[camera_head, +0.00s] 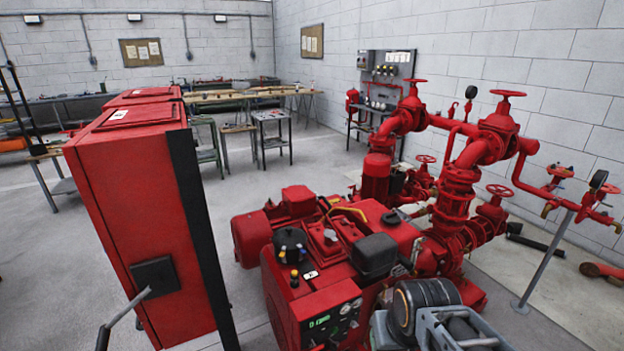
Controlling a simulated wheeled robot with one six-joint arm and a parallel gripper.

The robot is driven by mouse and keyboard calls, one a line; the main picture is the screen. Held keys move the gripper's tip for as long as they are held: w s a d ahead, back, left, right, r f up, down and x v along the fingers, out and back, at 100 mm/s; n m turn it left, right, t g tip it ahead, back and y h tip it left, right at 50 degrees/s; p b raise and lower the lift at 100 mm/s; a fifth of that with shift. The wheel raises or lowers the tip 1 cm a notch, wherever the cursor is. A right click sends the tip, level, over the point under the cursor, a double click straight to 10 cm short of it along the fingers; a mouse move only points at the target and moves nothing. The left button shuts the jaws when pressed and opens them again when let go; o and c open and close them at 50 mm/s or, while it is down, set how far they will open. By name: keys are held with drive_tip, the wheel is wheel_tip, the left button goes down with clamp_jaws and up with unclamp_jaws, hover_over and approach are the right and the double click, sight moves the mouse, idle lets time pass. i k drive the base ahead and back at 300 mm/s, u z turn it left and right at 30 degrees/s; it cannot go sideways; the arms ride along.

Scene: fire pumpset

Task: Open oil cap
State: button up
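The red engine of the pumpset (330,279) stands in the lower middle. On its top are a black rounded part (290,241), a small cap-like fitting (330,236) on a raised red block, and a dark disc (390,218) farther right. I cannot tell which of these is the oil cap. A grey and black mechanism (455,328) at the bottom edge, right of the engine, looks like the end of my arm with my gripper. It is cut off by the frame, and I cannot make out its fingertips or anything held.
A tall red cabinet (130,215) stands left of the engine. Red pipes and valves with handwheels (508,94) rise at the right. A control panel (386,70) and workbenches (250,95) are at the back. Grey floor is free between cabinet and benches.

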sight(329, 234)
drive_tip(key=u, duration=0.5)
drive_tip(key=k, duration=0.55)
drive_tip(key=u, duration=0.95)
drive_tip(key=i, duration=0.55)
drive_tip(key=z, duration=0.7)
drive_tip(key=i, duration=0.8)
drive_tip(key=z, duration=0.75)
